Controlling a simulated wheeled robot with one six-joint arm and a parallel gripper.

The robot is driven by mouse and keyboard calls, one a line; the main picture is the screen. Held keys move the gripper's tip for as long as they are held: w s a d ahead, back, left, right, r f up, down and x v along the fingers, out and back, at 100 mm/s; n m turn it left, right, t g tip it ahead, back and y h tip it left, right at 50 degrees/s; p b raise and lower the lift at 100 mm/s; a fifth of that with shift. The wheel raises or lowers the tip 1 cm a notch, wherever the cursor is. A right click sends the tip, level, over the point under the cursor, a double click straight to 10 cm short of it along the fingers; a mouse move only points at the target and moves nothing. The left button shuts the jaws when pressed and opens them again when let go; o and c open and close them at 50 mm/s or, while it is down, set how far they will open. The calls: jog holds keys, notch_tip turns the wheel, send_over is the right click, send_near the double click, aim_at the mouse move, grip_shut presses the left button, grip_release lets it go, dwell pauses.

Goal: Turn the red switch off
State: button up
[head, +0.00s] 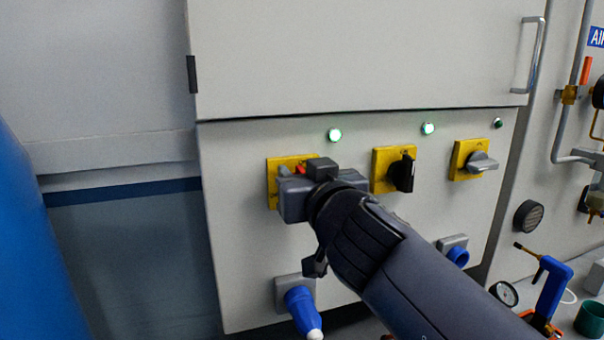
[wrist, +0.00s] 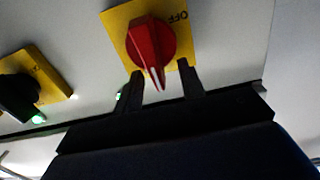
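The red switch (wrist: 150,42) is a rotary knob on a yellow plate (wrist: 117,22) marked OFF. In the wrist view its white-lined pointer end shows between the two finger tips. In the head view my gripper hides most of it; only a bit of red (head: 300,170) shows on the left yellow plate (head: 272,163). My gripper (wrist: 162,72) is open, one finger on each side of the pointer, with gaps visible. I cannot tell whether either finger touches the knob. A green lamp (head: 335,135) above this switch is lit.
To the right on the same panel are a black switch (head: 402,174), with a lit green lamp (head: 428,128), and a grey switch (head: 482,162), with a dark lamp (head: 498,123). Blue plugs (head: 301,305) stick out below. A door handle (head: 533,55) stands out at upper right.

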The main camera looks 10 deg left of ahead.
jog(key=shift+w, duration=0.15)
grip_shut()
dwell(0.4)
jog(key=shift+a+f, duration=0.1)
jog(key=shift+f, duration=0.05)
jog(key=shift+s+a+f+n+b, duration=0.25)
jog(key=shift+a+f+n+b, duration=0.45)
jog(key=shift+n, duration=2.25)
jog(key=shift+s+a+f+n+b, duration=0.35)
jog(key=shift+n+b, duration=0.7)
jog(key=shift+n, duration=1.95)
jog(key=shift+s+a+f+n+b, duration=0.1)
jog(key=shift+a+f+n+b, duration=0.45)
jog(key=shift+n, duration=2.4)
jog(key=shift+d+f+b, duration=0.1)
jog(key=shift+d+b, duration=0.1)
jog(key=shift+b, duration=0.15)
